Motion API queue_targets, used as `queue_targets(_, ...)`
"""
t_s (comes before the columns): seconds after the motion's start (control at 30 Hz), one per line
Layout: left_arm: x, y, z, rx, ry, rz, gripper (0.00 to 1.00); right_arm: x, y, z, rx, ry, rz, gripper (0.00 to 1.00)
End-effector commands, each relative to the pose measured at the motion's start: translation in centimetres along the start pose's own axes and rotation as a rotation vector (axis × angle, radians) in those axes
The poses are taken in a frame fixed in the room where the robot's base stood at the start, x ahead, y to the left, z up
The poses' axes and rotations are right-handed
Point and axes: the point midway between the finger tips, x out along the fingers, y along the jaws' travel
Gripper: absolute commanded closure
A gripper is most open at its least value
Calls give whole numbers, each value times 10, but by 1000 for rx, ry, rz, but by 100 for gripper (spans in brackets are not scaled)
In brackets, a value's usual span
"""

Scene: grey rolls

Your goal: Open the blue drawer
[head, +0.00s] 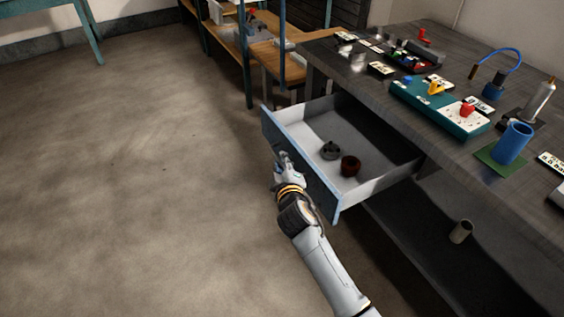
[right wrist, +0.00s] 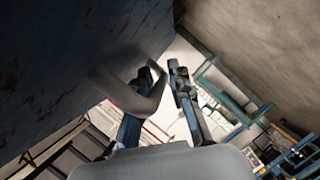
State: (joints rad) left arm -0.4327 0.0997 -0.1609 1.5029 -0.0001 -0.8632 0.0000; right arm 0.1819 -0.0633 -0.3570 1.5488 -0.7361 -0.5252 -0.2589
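The blue drawer (head: 300,165) under the dark workbench is pulled well out, with its blue front facing left and its pale inside showing. My right gripper (head: 284,160) is at the outer side of the drawer front, about midway along it. In the right wrist view, the grey curved handle (right wrist: 122,92) stands out from the dark blue, worn drawer front (right wrist: 60,60). My left gripper is not in view.
A dark grey round object (head: 330,150) and a brown bowl-like object (head: 350,166) lie in the drawer. The workbench (head: 400,125) carries a teal box (head: 440,108) and a blue cup (head: 513,143). A cylinder (head: 461,231) stands on the lower shelf. The floor at left is clear.

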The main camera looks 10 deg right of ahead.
Motion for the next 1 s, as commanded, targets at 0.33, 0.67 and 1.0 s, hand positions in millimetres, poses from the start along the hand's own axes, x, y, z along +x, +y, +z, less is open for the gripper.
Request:
queue_targets(0.33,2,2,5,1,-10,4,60,-7,0,0,0,1,1,79)
queue_targets(0.67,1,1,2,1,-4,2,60,-70,-1,0,1,1,-1,79)
queue_targets(1.0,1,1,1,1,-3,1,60,-117,0,0,0,0,0,79)
